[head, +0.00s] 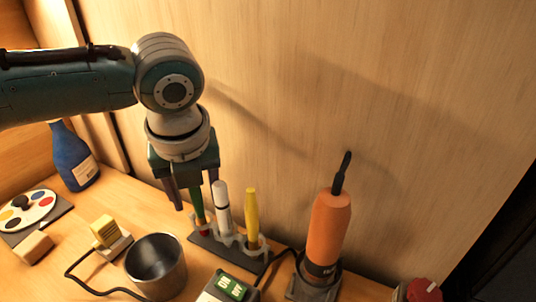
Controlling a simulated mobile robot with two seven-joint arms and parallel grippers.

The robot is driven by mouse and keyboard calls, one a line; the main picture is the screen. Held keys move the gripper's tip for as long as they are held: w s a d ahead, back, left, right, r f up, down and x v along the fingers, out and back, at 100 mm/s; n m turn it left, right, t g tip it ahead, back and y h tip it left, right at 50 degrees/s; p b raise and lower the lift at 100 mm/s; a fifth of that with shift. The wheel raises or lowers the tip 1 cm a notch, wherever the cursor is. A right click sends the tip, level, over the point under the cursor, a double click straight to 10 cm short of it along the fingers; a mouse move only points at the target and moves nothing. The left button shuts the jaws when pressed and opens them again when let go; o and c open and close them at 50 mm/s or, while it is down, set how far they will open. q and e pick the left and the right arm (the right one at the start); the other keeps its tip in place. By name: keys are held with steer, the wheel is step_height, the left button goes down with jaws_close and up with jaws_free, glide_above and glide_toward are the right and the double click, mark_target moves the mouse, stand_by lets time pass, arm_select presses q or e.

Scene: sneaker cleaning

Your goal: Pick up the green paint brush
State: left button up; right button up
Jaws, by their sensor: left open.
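The green paint brush (196,203) stands upright at the left end of a dark holder (254,265) on the table. Its upper part is hidden by my left gripper. My left gripper (195,196) points down over the brush and is open, with one finger at its left and the other at its upper right. I cannot tell whether the fingers touch it. A white pen-like tool (222,207) and a yellow-handled tool (251,217) stand in the same holder, the white one close to the right finger. My right gripper is not in view.
A metal cup (157,266) stands in front of the holder. An orange tool (328,232) stands in a base at the right. A blue bottle (73,157), a paint palette (41,200) and a yellow block (105,231) are at the left. A wooden wall (380,100) rises close behind.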

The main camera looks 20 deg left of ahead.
arm_select(q)
steer(key=shift+w+a+f, duration=0.1)
steer(key=shift+f, duration=0.45)
jaws_close()
